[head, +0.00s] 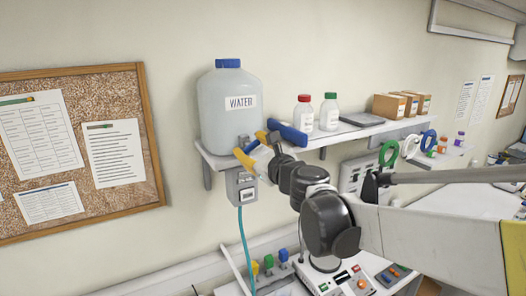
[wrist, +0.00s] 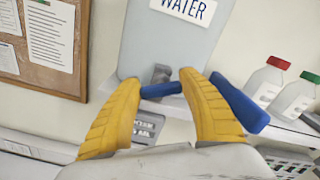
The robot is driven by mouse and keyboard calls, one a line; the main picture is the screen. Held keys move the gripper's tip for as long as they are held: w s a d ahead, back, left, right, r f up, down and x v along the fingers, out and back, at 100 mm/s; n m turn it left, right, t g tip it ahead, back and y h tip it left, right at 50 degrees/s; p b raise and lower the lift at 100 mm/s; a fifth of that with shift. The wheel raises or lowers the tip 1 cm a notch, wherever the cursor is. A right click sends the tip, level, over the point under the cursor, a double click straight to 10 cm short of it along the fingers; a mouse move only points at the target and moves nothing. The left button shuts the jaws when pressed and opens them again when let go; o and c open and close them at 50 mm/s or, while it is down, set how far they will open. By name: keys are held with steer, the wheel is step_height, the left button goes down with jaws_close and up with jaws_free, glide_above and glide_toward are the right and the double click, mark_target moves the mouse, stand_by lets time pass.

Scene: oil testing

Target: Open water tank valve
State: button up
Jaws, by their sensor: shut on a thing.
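The water tank (head: 222,112) is a pale translucent jug with a blue cap and a "WATER" label, standing on the left end of the wall shelf. Its lower front shows in the wrist view (wrist: 170,45). The valve has a grey body (wrist: 161,73) low on the tank and a blue handle (wrist: 242,106). My gripper (wrist: 160,82) has its yellow fingers at the valve, shut on the blue handle. Part of the handle shows between the fingers, and a thick end sticks out right of the right finger. The right finger hides the part between. The handle also shows in the head view (head: 288,132).
Right of the tank on the shelf (head: 215,160) stand a red-capped bottle (head: 303,114), a green-capped bottle (head: 329,113) and small boxes (head: 390,105). A grey box (head: 242,187) with a teal hose (head: 241,235) hangs below the tank. A corkboard (head: 120,200) is on the left wall.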

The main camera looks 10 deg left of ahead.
steer(key=n+b, duration=0.2)
steer(key=n, duration=0.4)
steer(key=shift+s+a+f+b, duration=0.1)
steer(key=shift+f+b, duration=0.05)
steer(key=shift+b, duration=0.2)
steer(key=n+b, duration=0.1)
steer(key=n, duration=0.5)
steer(key=shift+b, duration=0.35)
steer(key=shift+n, duration=0.3)
steer(key=o, duration=1.2)
steer(key=shift+f, duration=0.1)
steer(key=v, duration=1.2)
